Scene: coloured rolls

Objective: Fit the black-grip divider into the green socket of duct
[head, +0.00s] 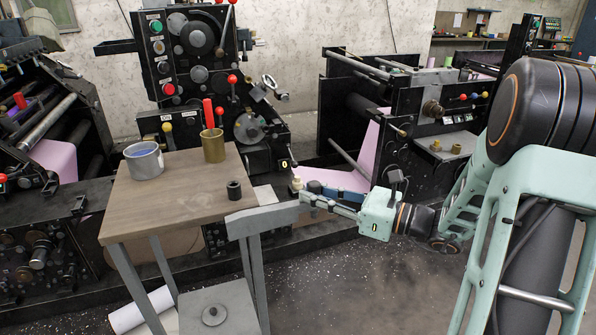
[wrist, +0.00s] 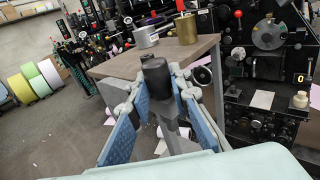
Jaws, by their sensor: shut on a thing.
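My gripper (head: 304,194) is just right of the wooden table's front right corner. In the wrist view, the blue-padded fingers (wrist: 157,82) close on a rounded black piece, the divider's black grip (wrist: 155,74). The grip stands up between the fingertips. The lower part of the divider is hard to tell from the grey metal beneath it. In the head view, I cannot make out the grip against the dark machine. I cannot pick out a duct or a green socket in either view.
The wooden table (head: 150,202) bears a grey can (head: 145,163), a brass cup (head: 212,148) and a short black cylinder (head: 234,189). Black machines line the back. Coloured rolls (wrist: 35,80) stand at the left.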

